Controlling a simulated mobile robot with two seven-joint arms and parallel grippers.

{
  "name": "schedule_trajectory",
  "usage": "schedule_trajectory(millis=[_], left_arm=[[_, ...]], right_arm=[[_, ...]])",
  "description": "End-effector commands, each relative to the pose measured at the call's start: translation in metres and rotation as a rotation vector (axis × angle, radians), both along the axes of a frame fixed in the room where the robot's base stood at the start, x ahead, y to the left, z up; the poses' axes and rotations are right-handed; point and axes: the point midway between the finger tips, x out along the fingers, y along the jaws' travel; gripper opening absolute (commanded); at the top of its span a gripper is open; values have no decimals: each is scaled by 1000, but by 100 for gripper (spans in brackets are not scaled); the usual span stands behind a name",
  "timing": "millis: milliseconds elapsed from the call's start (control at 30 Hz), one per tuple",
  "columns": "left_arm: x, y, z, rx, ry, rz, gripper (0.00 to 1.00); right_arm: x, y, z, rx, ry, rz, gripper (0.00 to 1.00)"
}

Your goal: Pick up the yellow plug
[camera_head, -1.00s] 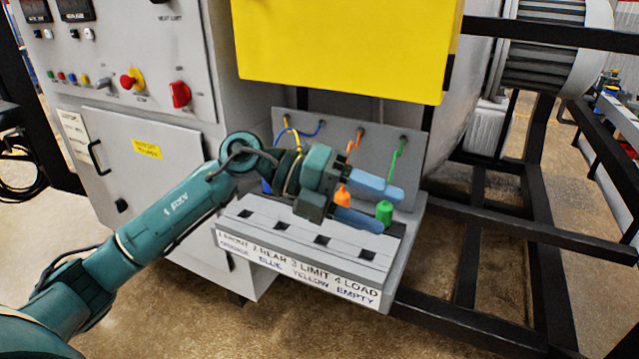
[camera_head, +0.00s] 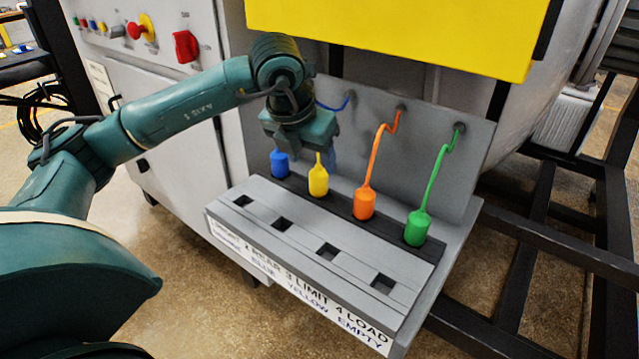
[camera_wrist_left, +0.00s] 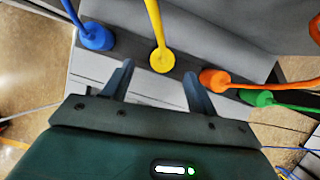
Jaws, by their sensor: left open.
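The yellow plug (camera_head: 318,181) stands upright on the dark strip at the back of the grey socket block, between the blue plug (camera_head: 279,163) and the orange plug (camera_head: 364,203). In the left wrist view the yellow plug (camera_wrist_left: 162,60) with its yellow cable lies ahead of the fingertips, roughly between their lines. My left gripper (camera_wrist_left: 160,80) is open and empty; its two blue fingers do not appear to touch any plug. In the head view the gripper body (camera_head: 303,130) is just above and behind the yellow plug and hides part of its cable. My right gripper is not visible.
The green plug (camera_head: 418,228) stands at the right end of the row. The block's front (camera_head: 300,225) has a row of empty square sockets above a printed label. A grey back panel (camera_head: 440,120) with cable outlets rises behind the plugs, under a yellow panel (camera_head: 400,35).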

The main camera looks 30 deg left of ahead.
Motion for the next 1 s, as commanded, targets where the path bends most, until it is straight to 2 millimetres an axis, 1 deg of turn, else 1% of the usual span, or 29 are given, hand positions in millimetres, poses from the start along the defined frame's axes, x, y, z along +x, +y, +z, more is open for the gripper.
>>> schedule_trajectory(millis=[33, 233, 400, 500, 600, 800, 1000], left_arm=[[2, 0, -5, 0, 2, -1, 58], [7, -1, -18, 0, 3, -2, 58], [16, -2, -43, 0, 3, -2, 58], [20, -2, -53, -3, 2, -3, 58], [22, -2, -58, -2, 1, -4, 58], [23, -2, -58, -3, 0, -4, 58], [23, -2, -58, -3, 0, -4, 41]], right_arm=[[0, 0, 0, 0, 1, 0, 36], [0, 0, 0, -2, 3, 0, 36], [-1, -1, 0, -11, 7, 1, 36], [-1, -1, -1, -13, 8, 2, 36], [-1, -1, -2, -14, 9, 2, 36], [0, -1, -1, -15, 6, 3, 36], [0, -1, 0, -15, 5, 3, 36]])
